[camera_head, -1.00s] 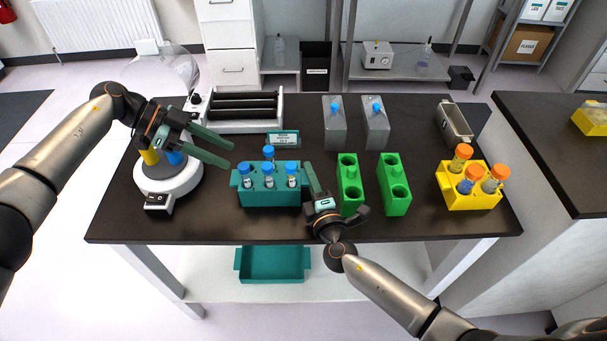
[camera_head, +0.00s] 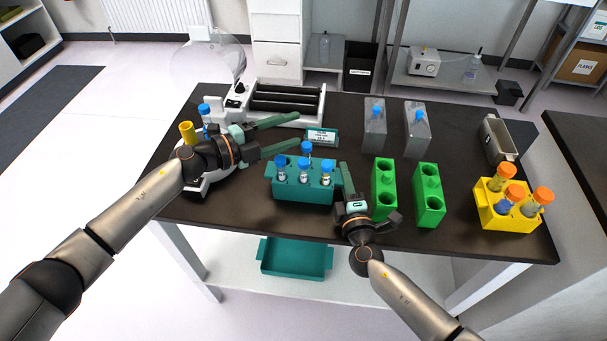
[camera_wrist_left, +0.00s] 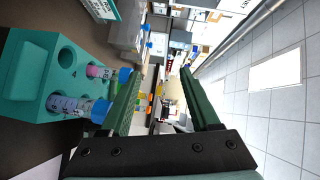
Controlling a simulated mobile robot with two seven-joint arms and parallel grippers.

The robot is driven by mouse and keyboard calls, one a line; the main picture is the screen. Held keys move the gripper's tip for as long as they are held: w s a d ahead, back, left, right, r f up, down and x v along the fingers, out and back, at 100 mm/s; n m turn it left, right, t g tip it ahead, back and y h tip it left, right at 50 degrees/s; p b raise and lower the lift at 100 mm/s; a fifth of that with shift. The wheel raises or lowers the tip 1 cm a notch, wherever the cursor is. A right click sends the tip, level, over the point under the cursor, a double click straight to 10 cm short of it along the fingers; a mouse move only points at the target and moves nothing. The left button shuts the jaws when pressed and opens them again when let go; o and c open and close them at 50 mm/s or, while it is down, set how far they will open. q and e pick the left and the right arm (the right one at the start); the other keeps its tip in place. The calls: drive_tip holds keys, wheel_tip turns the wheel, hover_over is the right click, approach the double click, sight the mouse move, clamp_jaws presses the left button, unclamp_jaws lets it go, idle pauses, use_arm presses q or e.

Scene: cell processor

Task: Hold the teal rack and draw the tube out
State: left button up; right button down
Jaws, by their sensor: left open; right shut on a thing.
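The teal rack (camera_head: 288,194) stands on the dark bench and holds several upright tubes with blue caps, three in front (camera_head: 303,163) and one behind (camera_head: 306,147). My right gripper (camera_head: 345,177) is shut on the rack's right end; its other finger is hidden. My left gripper (camera_head: 298,130) is open and empty, its fingers pointing right, just behind and above the rack's left part. In the left wrist view the rack (camera_wrist_left: 25,85) lies at the left, with two blue-capped tubes (camera_wrist_left: 100,111) beside the left finger. No tube shows between the open fingers (camera_wrist_left: 160,75).
Two green racks (camera_head: 384,190) and a yellow rack (camera_head: 492,213) with orange-capped tubes stand to the right. Grey holders (camera_head: 374,133), a small teal-labelled box (camera_head: 321,138) and a roller device (camera_head: 286,103) are behind. A white round device (camera_head: 205,187) is at the left, partly behind my left arm.

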use_arm(q)
drive_tip(key=t, duration=0.2)
drive_tip(key=a+m+t+y, duration=0.1)
drive_tip(key=m+t+y, duration=0.1)
drive_tip(key=t, duration=0.1)
drive_tip(key=shift+s+a+f+t, duration=0.3)
drive_tip(key=shift+a+f, duration=0.1)
drive_tip(key=s+a+f+m+t+y, duration=0.1)
drive_tip(key=s+a+m+t+y, duration=0.15)
drive_tip(key=y, duration=0.25)
drive_tip(key=m+y, duration=0.5)
drive_tip(key=m, duration=0.1)
approach(303, 173)
drive_tip(key=w, duration=0.2)
drive_tip(key=shift+g, duration=0.25)
drive_tip(key=x, duration=0.7)
drive_tip(key=shift+w+d, duration=0.25)
drive_tip(key=shift+w, duration=0.15)
drive_tip(key=shift+c, duration=0.4)
clamp_jaws()
